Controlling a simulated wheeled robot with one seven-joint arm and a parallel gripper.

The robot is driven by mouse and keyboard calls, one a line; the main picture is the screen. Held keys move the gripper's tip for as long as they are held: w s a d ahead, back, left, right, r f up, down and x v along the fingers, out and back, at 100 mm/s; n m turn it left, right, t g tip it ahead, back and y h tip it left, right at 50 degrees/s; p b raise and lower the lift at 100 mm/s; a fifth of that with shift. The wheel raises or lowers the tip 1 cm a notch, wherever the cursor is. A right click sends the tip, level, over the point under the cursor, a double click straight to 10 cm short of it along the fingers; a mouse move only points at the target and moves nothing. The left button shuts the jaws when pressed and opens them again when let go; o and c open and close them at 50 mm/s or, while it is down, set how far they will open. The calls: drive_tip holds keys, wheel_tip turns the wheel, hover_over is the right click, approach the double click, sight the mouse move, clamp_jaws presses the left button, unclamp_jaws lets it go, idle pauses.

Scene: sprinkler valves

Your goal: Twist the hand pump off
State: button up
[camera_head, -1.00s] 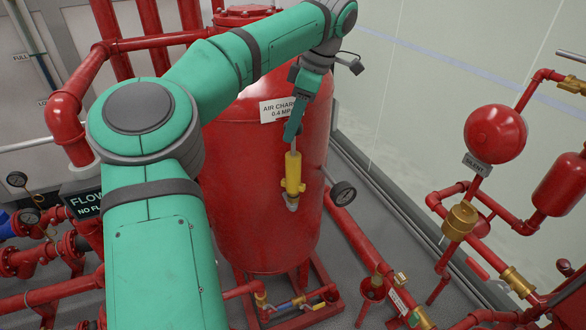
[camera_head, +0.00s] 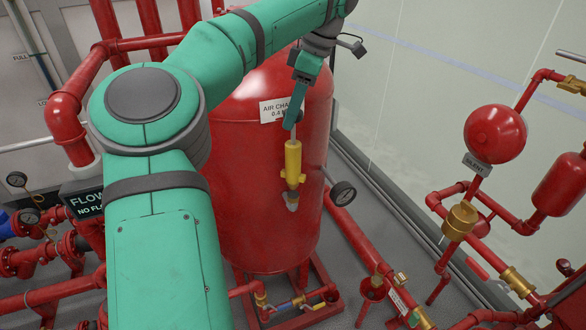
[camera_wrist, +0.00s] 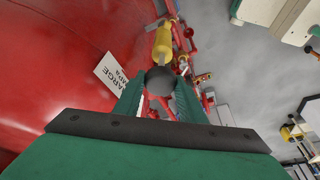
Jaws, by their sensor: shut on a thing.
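The hand pump (camera_head: 293,165) has a yellow body with short side lugs and a pale lower end. It hangs upright in front of the big red air chamber (camera_head: 262,205). My gripper (camera_head: 291,120) is above the pump, pointing down. In the wrist view the pump (camera_wrist: 161,46) lies just beyond my fingers, with its round dark knob (camera_wrist: 160,80) between the two green fingers of my gripper (camera_wrist: 159,86). The fingers are shut on the knob. Whether the pump's lower end still touches a fitting, I cannot tell.
A gauge (camera_head: 343,193) sticks out right of the pump. Red pipes with brass valves (camera_head: 460,220) stand at the right. A flow sign (camera_head: 86,201) and gauges are at the left. Bare floor lies beyond the chamber.

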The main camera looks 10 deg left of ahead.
drive_tip(key=shift+r, duration=1.25)
